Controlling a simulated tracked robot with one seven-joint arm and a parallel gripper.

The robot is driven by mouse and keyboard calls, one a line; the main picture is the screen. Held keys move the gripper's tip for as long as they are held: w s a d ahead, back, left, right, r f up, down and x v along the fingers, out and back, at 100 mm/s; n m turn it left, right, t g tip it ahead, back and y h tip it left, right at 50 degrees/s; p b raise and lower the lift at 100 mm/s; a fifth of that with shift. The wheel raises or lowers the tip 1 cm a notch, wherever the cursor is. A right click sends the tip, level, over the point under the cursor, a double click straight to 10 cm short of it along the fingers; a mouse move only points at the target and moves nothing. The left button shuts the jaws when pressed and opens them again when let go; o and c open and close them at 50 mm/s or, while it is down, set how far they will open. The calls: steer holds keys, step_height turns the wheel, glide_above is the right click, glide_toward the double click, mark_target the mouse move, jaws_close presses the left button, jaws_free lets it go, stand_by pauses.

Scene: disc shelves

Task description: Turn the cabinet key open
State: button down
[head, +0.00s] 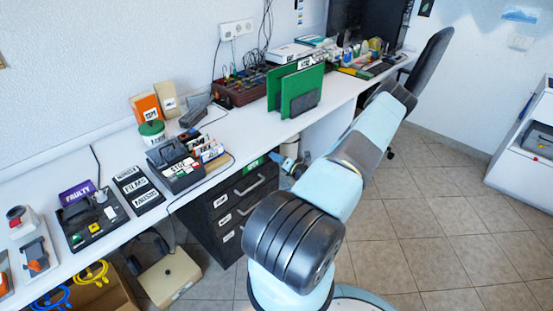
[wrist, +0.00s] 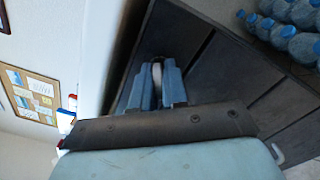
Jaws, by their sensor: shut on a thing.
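The dark cabinet (head: 226,222) with drawers stands under the desk in the head view; its dark front also fills much of the wrist view (wrist: 205,75). My gripper (head: 277,158) is at the cabinet's upper right part, near a green label (head: 252,165). In the wrist view my gripper's blue fingers (wrist: 155,70) are shut on a small pale grey piece, seemingly the key (wrist: 157,74), against the cabinet front. The lock is hidden, and the key's angle cannot be told.
The white desk (head: 225,133) runs just above my gripper. It bears a black tool caddy (head: 180,178) and green panels (head: 297,92). A beige box (head: 170,279) stands on the floor left of the cabinet. The tiled floor (head: 430,215) to the right is clear.

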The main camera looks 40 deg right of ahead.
steer(key=n, duration=0.5)
steer(key=shift+s+f+n, duration=0.1)
steer(key=shift+f+n, duration=0.1)
steer(key=shift+n, duration=0.1)
steer(key=n, duration=0.5)
stand_by(0.5)
steer(key=c, duration=1.2)
jaws_free()
steer(key=shift+r, duration=0.1)
steer(key=shift+c, duration=0.2)
steer(key=s+d, duration=0.1)
steer(key=s, duration=1.2)
steer(key=shift+s, duration=0.3)
steer(key=shift+n, duration=0.3)
